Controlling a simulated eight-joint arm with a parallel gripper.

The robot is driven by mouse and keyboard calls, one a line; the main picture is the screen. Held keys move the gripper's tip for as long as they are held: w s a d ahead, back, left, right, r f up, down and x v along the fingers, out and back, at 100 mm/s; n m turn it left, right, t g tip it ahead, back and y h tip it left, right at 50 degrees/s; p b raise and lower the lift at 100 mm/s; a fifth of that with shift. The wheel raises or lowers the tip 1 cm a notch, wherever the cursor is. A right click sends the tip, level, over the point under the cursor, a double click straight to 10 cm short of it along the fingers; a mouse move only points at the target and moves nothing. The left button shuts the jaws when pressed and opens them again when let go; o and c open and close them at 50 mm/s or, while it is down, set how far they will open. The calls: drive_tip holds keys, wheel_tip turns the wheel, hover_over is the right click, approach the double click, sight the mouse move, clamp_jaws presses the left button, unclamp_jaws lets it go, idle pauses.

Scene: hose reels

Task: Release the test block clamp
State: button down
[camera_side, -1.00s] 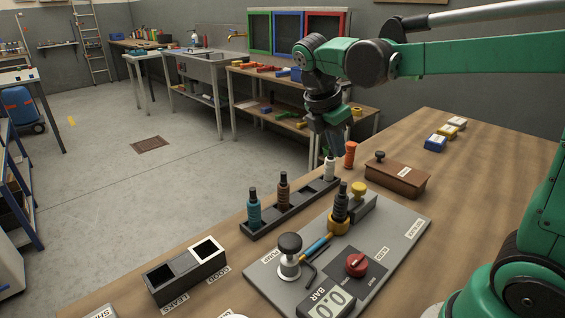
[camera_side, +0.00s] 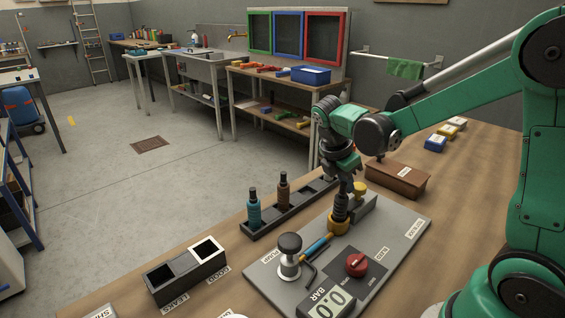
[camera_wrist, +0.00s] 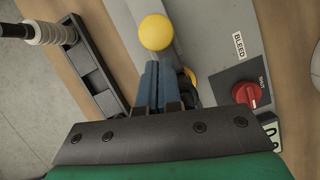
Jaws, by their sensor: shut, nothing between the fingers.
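The grey test block (camera_side: 363,208) stands on the grey plate (camera_side: 395,235), with a yellow round clamp knob (camera_side: 360,186) on top. The knob also shows in the wrist view (camera_wrist: 155,32), just beyond the fingertips. A dark ribbed fitting (camera_side: 340,209) stands upright in a yellow collar (camera_side: 338,226) beside the block; its top is hidden by my gripper. My gripper (camera_side: 344,191) is shut and empty, pointing down close to the fitting and left of the knob. Its bluish fingertips (camera_wrist: 159,72) are together in the wrist view; contact with the fitting cannot be told.
The plate also carries a pump (camera_side: 289,256), a red bleed knob (camera_side: 356,264) and a gauge (camera_side: 329,305). A two-bin box (camera_side: 186,273) is left; a brown lidded box (camera_side: 398,180) is right.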

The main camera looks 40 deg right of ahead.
sight(359, 182)
idle(0.3)
drive_tip(key=shift+d, duration=1.85)
drive_tip(key=s+v, duration=0.1)
drive_tip(key=v, duration=0.9)
drive_tip(key=shift+w, duration=0.45)
drive_tip(key=shift+a+f, duration=0.1)
